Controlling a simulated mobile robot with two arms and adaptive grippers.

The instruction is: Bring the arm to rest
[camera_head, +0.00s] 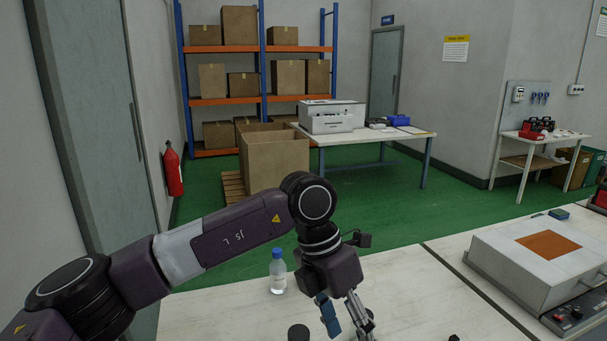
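My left arm (235,235) comes in from the left, bends at a dark joint, and hangs its wrist down over the front white table (230,312). My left gripper (348,328) points down over this table near the bottom edge of the view. Its two fingers are apart, and I see nothing held between them. The right finger reaches the picture's lower edge. My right gripper is not in view.
A clear bottle with a blue cap (278,272) stands just left of my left gripper. A dark round object (298,333) lies close to the gripper. A grey box with an orange panel (548,245) is at right.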

